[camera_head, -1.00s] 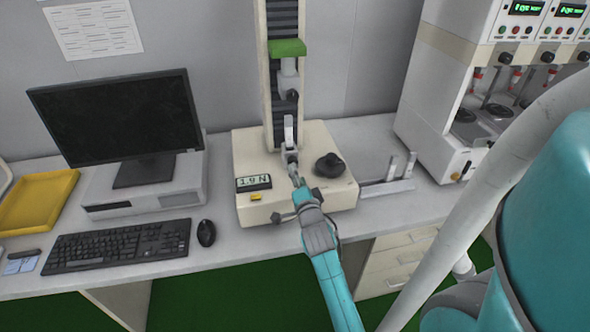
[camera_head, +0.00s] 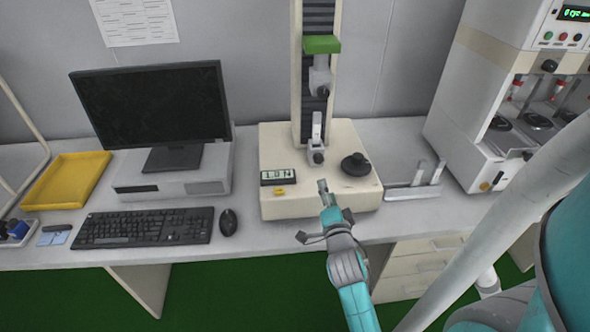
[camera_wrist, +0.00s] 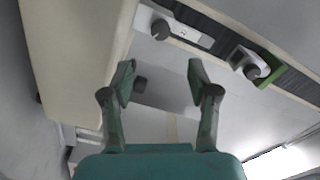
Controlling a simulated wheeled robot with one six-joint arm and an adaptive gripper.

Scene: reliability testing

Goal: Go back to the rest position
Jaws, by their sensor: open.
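My gripper (camera_head: 324,187) is in front of the tensile tester (camera_head: 275,208), a cream machine with a tall column. In the wrist view my gripper (camera_wrist: 158,80) has its two fingers apart with nothing between them. A light grey specimen piece (camera_head: 316,126) stands upright at the tester's lower clamp (camera_head: 316,153), apart from my gripper. The upper clamp (camera_head: 319,80) hangs above it under a green block (camera_head: 322,45). The tester's display (camera_head: 279,177) is lit, but its digits are hard to read.
A monitor (camera_head: 152,104), a keyboard (camera_head: 145,227) and a mouse (camera_head: 228,222) are on the left of the bench, with a yellow tray (camera_head: 66,180) beyond. A small rack (camera_head: 418,190) lies right of the tester. A larger machine (camera_head: 478,95) stands at the right.

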